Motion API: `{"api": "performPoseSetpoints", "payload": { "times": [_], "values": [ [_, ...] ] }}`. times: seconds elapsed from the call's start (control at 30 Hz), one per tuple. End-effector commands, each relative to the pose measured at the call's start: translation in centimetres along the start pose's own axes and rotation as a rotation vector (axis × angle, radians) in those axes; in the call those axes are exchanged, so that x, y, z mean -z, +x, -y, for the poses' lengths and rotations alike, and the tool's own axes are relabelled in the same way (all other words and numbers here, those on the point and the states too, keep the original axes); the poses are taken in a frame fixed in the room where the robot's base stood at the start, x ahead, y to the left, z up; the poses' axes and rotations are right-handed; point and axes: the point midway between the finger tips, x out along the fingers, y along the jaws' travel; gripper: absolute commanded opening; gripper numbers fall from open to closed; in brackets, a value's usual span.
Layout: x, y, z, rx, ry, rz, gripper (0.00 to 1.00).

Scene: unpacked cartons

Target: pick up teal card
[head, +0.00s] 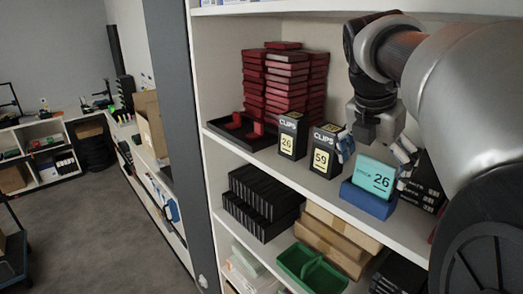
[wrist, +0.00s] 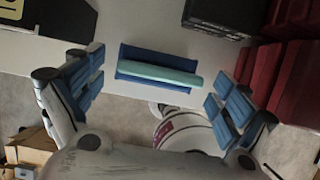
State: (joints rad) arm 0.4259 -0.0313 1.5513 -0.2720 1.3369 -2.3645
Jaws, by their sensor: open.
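The teal card (head: 374,177) shows the number 26 and stands tilted in a blue holder (head: 366,199) on the middle shelf. In the wrist view the card (wrist: 160,73) appears edge-on as a pale teal strip, with the blue holder (wrist: 135,53) around it. My gripper (head: 375,150) is just above the card, with one finger to each side of it in the head view. In the wrist view my gripper (wrist: 158,97) is open, its blue-padded fingers left and right of the card with gaps on both sides. Nothing is between the fingers.
Two black CLIPS boxes, marked 26 (head: 292,136) and 59 (head: 325,150), stand left of the holder. Black boxes (head: 424,182) are close on its right. Red boxes (head: 287,80) are stacked behind on the left. A green tray (head: 312,268) is on the shelf below.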

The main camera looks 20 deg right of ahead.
Motion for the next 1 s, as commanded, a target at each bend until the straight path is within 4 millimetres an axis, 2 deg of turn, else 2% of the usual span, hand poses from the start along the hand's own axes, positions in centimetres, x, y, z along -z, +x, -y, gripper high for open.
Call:
{"api": "performPoseSetpoints", "payload": {
  "times": [0.03, 0.17, 0.43, 1.0],
  "values": [
    [0.1, 0.9, 0.1, 0.002, 0.0, -0.003, 0.94],
    [0.0, 2.1, 0.1, 0.001, 0.001, -0.001, 0.94],
    [0.0, 2.3, 0.0, 0.0, 0.001, 0.0, 0.94],
    [0.0, 2.3, 0.0, 0.0, 0.001, 0.0, 0.56]
  ]
}}
